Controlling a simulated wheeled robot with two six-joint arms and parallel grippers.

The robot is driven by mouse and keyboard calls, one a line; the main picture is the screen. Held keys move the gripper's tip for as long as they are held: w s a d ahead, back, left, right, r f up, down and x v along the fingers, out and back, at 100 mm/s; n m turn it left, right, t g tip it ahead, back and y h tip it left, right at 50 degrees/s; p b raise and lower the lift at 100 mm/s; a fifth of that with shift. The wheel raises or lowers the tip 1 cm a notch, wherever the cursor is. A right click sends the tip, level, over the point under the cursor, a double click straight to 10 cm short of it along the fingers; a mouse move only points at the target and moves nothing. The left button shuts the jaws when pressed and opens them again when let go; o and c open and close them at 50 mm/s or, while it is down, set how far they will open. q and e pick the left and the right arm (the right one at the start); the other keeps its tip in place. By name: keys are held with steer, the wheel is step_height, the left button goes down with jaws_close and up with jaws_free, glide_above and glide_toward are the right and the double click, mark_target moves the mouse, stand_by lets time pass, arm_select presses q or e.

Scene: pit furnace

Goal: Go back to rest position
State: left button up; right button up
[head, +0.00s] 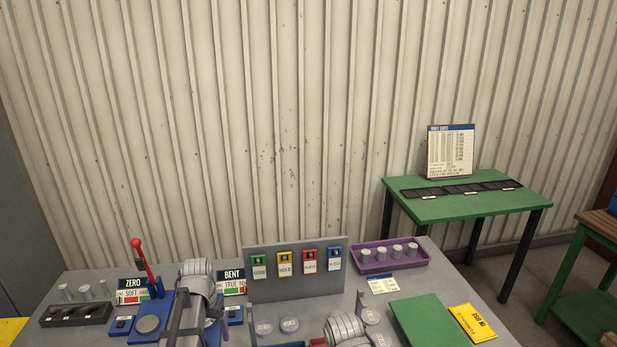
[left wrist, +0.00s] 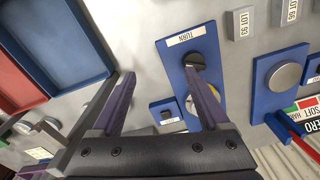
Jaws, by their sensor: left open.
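My left gripper (head: 182,318) hangs low over the grey bench, left of centre in the head view. In the left wrist view its two fingers (left wrist: 162,100) stand apart with nothing between them. Beyond them is a blue plate (left wrist: 208,85) labelled TURN with a dark knob (left wrist: 195,61). One fingertip overlaps the plate in the picture; I cannot tell whether it touches. Part of my right arm (head: 345,326) shows at the bottom edge of the head view; its gripper does not show.
An upright grey panel (head: 290,290) with coloured tags stands mid-bench. A red-handled lever (head: 145,262), ZERO sign (head: 132,284) and BENT sign (head: 231,276) are near the left arm. A purple tray (head: 361,268) holds several cylinders. A green table (head: 440,208) stands back right.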

arm_select(q)
steer(key=s+d+m, duration=0.1)
steer(key=s+d, duration=0.4)
steer(key=d, duration=0.3)
steer(key=s+d+m, duration=0.1)
steer(key=s+d, duration=0.4)
steer(key=d, duration=0.3)
steer(key=s+d+m+y, duration=0.1)
steer(key=s+d, duration=0.4)
steer(key=d, duration=0.3)
steer(key=shift+d+r, duration=0.1)
